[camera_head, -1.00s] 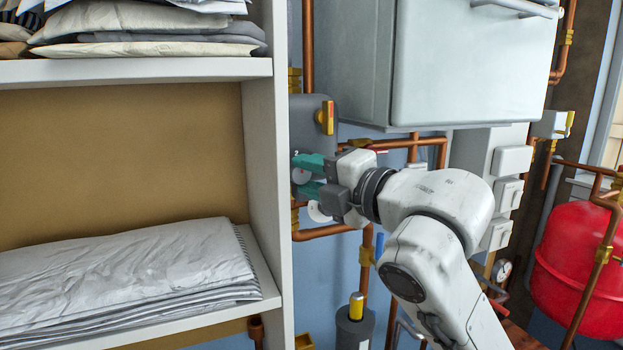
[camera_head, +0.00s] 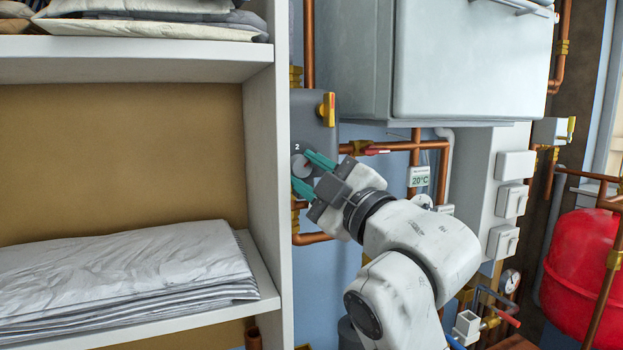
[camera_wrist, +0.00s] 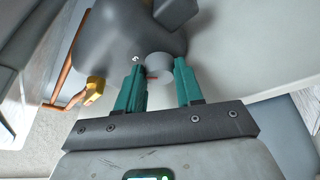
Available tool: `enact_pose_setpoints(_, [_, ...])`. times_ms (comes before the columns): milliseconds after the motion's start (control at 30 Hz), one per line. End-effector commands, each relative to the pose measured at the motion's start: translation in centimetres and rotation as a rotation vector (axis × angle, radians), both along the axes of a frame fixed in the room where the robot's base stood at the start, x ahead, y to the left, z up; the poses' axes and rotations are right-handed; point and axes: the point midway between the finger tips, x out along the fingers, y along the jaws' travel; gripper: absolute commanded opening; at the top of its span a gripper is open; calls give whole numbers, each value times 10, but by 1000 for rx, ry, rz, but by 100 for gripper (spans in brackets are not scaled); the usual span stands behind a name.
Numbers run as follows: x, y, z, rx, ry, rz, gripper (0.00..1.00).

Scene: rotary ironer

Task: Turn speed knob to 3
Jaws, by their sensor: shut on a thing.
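The speed knob (camera_head: 300,166) is a small pale round knob with a red mark, on the dark grey panel (camera_head: 308,118) right of the shelf. A "2" is printed just above it; I see no 3, and other marks are hidden or too small to read. My gripper (camera_head: 304,171) has teal fingers, shut on the knob, one above right and one below left of it. In the wrist view, the knob (camera_wrist: 158,68) sits between the two fingertips, with a bit of red showing near the left finger.
The white shelf unit (camera_head: 282,230) with folded linen stands close on the left. Copper pipes (camera_head: 415,147) run right of the panel. A pale grey cabinet (camera_head: 470,65) hangs above my arm.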

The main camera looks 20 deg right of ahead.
Motion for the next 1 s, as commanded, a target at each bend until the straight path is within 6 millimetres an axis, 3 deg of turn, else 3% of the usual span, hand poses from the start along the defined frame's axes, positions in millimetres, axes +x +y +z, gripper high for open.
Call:
enact_pose_setpoints(400, [1,1,-3,162,5,-2,6])
enact_pose_setpoints(900, [1,1,-3,177,5,-2,6])
enact_pose_setpoints(933, [1,1,-3,177,5,-2,39])
enact_pose_setpoints(1000, [1,1,-3,177,5,-2,46])
